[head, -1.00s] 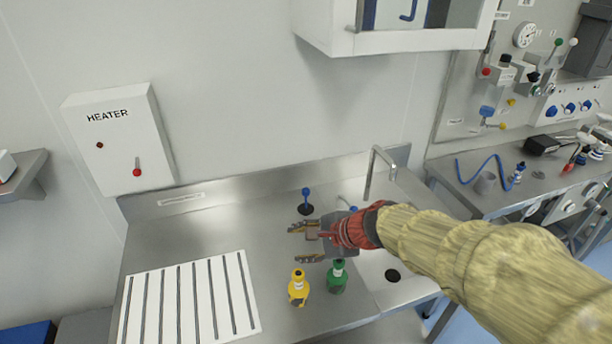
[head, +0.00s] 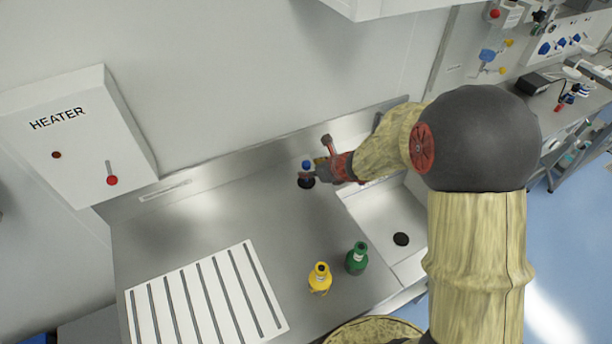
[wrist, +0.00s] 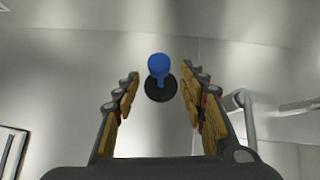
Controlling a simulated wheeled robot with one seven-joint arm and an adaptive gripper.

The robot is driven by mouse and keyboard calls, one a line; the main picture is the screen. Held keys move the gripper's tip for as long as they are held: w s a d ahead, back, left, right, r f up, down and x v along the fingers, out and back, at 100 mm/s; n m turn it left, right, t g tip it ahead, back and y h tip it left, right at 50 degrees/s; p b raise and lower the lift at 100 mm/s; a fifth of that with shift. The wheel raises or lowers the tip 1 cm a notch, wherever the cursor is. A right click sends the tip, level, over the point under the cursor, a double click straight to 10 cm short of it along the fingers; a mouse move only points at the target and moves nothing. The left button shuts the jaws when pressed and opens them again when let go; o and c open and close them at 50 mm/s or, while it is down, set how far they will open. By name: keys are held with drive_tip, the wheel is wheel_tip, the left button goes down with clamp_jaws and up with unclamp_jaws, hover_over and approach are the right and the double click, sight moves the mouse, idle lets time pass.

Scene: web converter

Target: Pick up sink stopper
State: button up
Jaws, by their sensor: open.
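The sink stopper (head: 307,166), with a blue knob on a black round base, stands upright on the steel counter left of the sink. In the wrist view the stopper (wrist: 158,66) shows just beyond and between the tips of the two fingers, near the middle of the gap. In the wrist view my gripper (wrist: 160,76) has a finger on each side of the stopper; I see no clear contact.
A yellow bottle (head: 320,278) and a green bottle (head: 356,259) stand on the counter in front. A white slotted rack (head: 205,300) lies at left. The sink basin (head: 375,215) with a dark drain (head: 401,239) is at right. The steel backsplash (head: 240,165) is close behind.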

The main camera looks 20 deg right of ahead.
sight(309, 169)
drive_tip(key=b+x, duration=0.1)
drive_tip(key=x, duration=0.3)
drive_tip(key=shift+w+a+f, duration=0.1)
drive_tip(key=shift+w+f, duration=0.05)
drive_tip(key=shift+c, duration=0.9)
clamp_jaws()
